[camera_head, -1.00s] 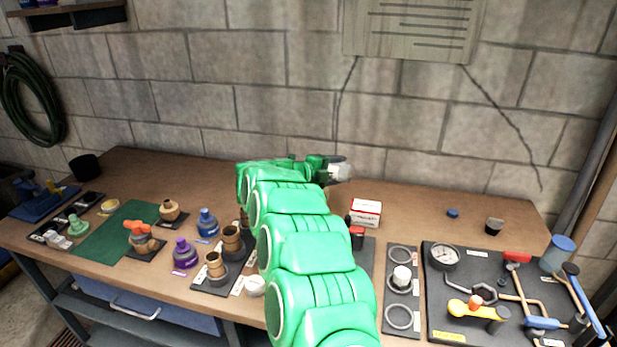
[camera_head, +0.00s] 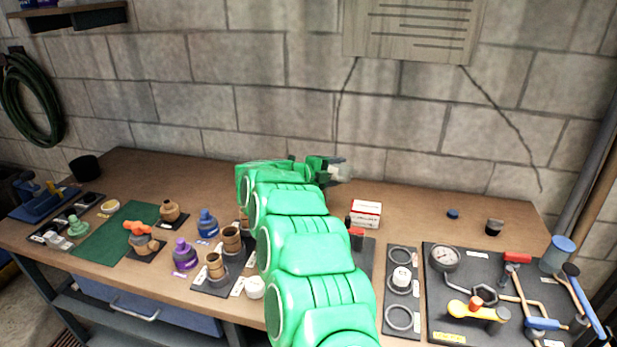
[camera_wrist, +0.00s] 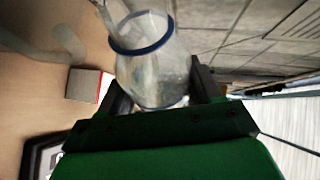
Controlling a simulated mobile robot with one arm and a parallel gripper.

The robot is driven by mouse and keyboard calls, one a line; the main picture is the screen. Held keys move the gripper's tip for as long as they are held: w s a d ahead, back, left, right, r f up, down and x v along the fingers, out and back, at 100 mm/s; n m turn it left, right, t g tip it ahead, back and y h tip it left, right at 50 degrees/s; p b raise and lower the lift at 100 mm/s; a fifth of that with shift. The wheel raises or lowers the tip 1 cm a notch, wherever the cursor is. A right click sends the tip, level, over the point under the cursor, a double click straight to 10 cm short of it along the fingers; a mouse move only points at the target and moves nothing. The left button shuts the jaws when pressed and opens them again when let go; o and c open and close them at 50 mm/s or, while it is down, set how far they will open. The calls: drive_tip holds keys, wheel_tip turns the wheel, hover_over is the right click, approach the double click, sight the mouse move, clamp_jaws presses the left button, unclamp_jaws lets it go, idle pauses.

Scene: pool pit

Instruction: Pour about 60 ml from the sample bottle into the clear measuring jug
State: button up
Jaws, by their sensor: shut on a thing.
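My gripper (camera_head: 328,170) is at the far end of my green arm, near the back wall. In the wrist view, my gripper (camera_wrist: 165,95) is shut on a clear rounded vessel with a blue rim, which I take as the sample bottle (camera_wrist: 165,80). The bottle is tilted, its rim facing away from my gripper. In the head view, only a small pale part of the bottle (camera_head: 341,173) shows beyond the fingers. A pale, see-through curved shape (camera_wrist: 68,42) at the wrist view's upper left may be the measuring jug. I cannot identify the jug in the head view; my arm hides part of the bench. Liquid level is unclear.
A red-and-white box (camera_head: 366,213) stands right of my arm and also shows in the wrist view (camera_wrist: 84,86). A black board with a gauge (camera_head: 444,258) and tools lies at right. Several small bottles and trays stand at left. The block wall is close behind my gripper.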

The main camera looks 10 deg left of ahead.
drive_tip(key=shift+s+r+m+y, duration=0.1)
drive_tip(key=shift+s+m+y, duration=0.05)
drive_tip(key=shift+m+y, duration=0.65)
drive_tip(key=shift+s+d+f+m+y, duration=0.1)
drive_tip(key=shift+f+m+y, duration=0.1)
drive_tip(key=shift+f+m, duration=0.15)
drive_tip(key=shift+s+d+f+m+y, duration=0.1)
drive_tip(key=shift+f+m+y, duration=0.15)
drive_tip(key=shift+f, duration=0.2)
drive_tip(key=shift+r+m, duration=0.1)
drive_tip(key=shift+m, duration=0.2)
drive_tip(key=shift+w+a+y, duration=0.1)
drive_tip(key=shift+a+y, duration=0.05)
drive_tip(key=shift+y, duration=0.1)
idle(0.9)
